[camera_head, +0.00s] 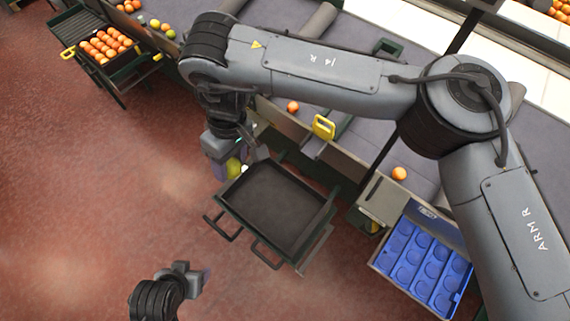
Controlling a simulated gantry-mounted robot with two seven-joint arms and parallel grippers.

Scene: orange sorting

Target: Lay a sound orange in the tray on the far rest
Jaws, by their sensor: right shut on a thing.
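My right gripper (236,164) hangs above the left rear corner of an empty black tray (268,195). It is shut on a yellow-green fruit (233,170), which is partly hidden by the fingers. Another black tray, at the far left (88,61), holds several oranges (104,45) in rows on a dark stand. A single orange (293,107) lies on the grey belt, and another orange (399,173) lies farther right. My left gripper (196,279) is low at the bottom, away from the trays; its jaw opening is not clear.
A blue tray (388,262) with round hollows stands at the lower right. A yellow handle (324,127) sticks up at the belt edge. Several oranges and yellow-green fruits (155,24) lie on the belt at the upper left. The red floor at left is clear.

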